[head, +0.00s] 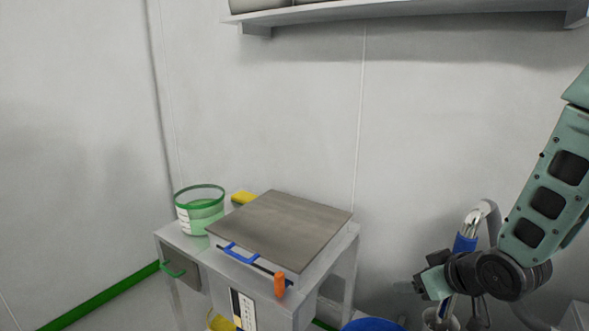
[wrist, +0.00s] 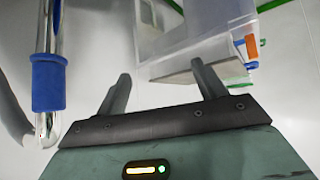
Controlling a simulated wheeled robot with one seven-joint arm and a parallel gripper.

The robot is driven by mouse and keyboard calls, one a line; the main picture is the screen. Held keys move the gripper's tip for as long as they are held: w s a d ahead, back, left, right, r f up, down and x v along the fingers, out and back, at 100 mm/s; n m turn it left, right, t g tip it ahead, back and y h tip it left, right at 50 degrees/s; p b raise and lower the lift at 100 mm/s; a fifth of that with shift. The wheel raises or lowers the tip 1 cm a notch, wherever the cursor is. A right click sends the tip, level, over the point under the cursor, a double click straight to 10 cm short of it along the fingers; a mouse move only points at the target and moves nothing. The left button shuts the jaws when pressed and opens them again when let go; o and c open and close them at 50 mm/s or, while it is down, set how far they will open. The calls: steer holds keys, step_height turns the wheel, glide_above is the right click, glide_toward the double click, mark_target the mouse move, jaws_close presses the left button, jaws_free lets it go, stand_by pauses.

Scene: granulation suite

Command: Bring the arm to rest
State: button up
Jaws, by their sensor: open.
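My arm (head: 550,185) comes down from the right edge of the head view, bent at a dark joint. My gripper (head: 408,287) is at its lower end, pointing left, to the right of the small metal table. In the wrist view my gripper (wrist: 163,80) shows two fingers spread apart with nothing between them. The fingertips are small and hard to make out in the head view.
A metal pipe with a blue band (head: 465,243) stands close behind my gripper; it also shows in the wrist view (wrist: 48,82). The table (head: 172,238) bears a green-rimmed tub (head: 200,212), a yellow item (head: 243,198) and a flat-lidded box (head: 285,228). A shelf (head: 400,14) hangs above.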

steer(key=s+a+r+n+g, duration=0.1)
steer(key=s+a+r+g, duration=0.1)
steer(key=s, duration=0.6)
steer(key=s+a+r+n+g+h, duration=0.1)
steer(key=s+a+r+g, duration=0.2)
steer(key=s+a, duration=0.3)
steer(key=s+a+r+g+h, duration=0.1)
steer(key=s+a+r+g, duration=0.1)
steer(key=s, duration=0.9)
steer(key=shift+s+a+r+n+g, duration=0.3)
steer(key=shift+a+n+g, duration=0.1)
steer(key=shift+a+g, duration=0.5)
steer(key=shift+a, duration=0.1)
